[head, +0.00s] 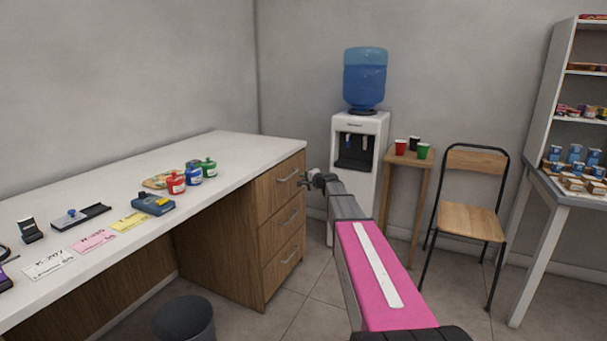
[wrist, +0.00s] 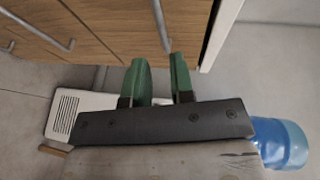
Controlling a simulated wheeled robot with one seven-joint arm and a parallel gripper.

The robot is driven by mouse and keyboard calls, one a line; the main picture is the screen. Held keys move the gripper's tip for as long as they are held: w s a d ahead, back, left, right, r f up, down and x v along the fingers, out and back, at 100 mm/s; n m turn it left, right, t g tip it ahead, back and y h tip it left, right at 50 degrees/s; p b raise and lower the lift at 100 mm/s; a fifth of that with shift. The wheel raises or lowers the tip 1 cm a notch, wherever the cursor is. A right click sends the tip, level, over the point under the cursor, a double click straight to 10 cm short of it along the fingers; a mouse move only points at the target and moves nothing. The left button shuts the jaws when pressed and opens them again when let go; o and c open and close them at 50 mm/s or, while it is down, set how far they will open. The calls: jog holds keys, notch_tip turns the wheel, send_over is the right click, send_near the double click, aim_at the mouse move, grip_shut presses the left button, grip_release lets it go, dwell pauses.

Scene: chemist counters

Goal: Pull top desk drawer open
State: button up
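The desk's top drawer (head: 280,186) has a wood front and looks shut, flush with the drawers below it. Its metal bar handle (head: 289,176) is near my gripper (head: 309,180), which is just to its right. In the wrist view my gripper (wrist: 160,78) shows two green fingers with a gap between them and nothing held. The top drawer handle (wrist: 160,25) lies beyond the fingertips, roughly in line with the gap. The fingers look short of the handle, with no contact visible.
The white desktop (head: 230,150) overhangs the drawers, with red, blue and green bottles (head: 192,176) on it. Two lower drawers (head: 281,227) have similar handles. A water dispenser (head: 358,160) stands behind my arm. A dark bin (head: 184,320) is on the floor.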

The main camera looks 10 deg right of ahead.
jog(key=x, duration=1.1)
jog(key=shift+d, duration=0.1)
jog(key=shift+s, duration=0.1)
jog(key=shift+c, duration=0.3)
grip_shut()
